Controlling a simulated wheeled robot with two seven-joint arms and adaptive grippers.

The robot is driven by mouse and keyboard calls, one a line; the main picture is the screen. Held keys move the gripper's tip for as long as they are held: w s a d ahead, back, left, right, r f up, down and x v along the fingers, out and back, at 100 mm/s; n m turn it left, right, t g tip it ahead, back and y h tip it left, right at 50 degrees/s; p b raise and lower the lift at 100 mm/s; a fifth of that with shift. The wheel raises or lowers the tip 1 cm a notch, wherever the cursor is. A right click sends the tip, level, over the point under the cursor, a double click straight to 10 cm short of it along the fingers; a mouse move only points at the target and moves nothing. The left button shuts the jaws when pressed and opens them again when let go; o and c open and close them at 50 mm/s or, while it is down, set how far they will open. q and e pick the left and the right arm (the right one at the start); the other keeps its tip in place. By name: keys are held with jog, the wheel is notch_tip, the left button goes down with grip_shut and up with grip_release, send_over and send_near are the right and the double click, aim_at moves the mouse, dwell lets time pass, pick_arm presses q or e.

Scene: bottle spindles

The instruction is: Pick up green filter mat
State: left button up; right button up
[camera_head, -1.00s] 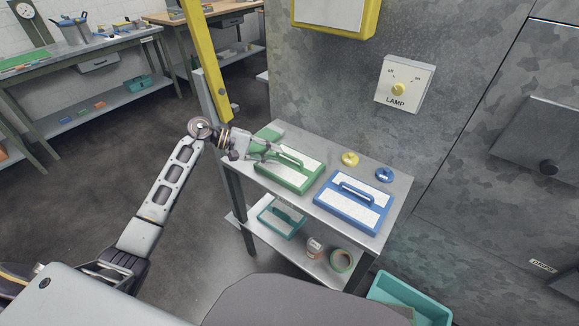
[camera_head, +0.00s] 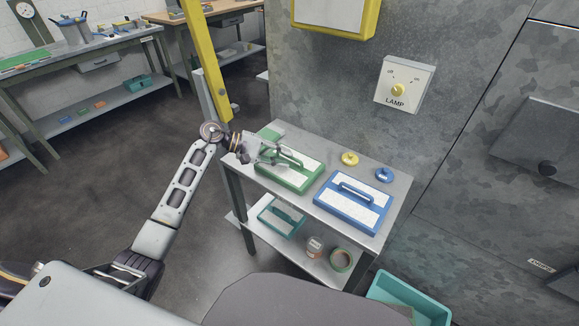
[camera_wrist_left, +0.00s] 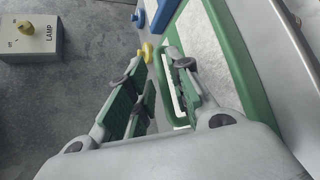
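The green filter mat (camera_head: 290,173), a green frame with a white face and a raised green handle, lies on the top of the metal cart (camera_head: 268,206). In the left wrist view its green frame (camera_wrist_left: 232,50) fills the upper right. My left gripper (camera_head: 272,153) is at the left end of the handle. In the left wrist view the gripper (camera_wrist_left: 160,85) has its green-padded fingers apart, with part of the mat showing between and beyond them. I cannot tell whether the handle lies fully between the fingers. My right gripper is not in view.
A blue mat (camera_head: 352,200) lies to the right on the cart. A yellow knob piece (camera_head: 349,159) and a blue one (camera_head: 384,175) sit behind. The wall with the lamp switch (camera_head: 403,85) is close behind. A teal bin (camera_head: 412,298) stands at lower right.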

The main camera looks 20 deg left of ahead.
pick_arm(q)
jog(key=shift+x, duration=1.45)
grip_shut()
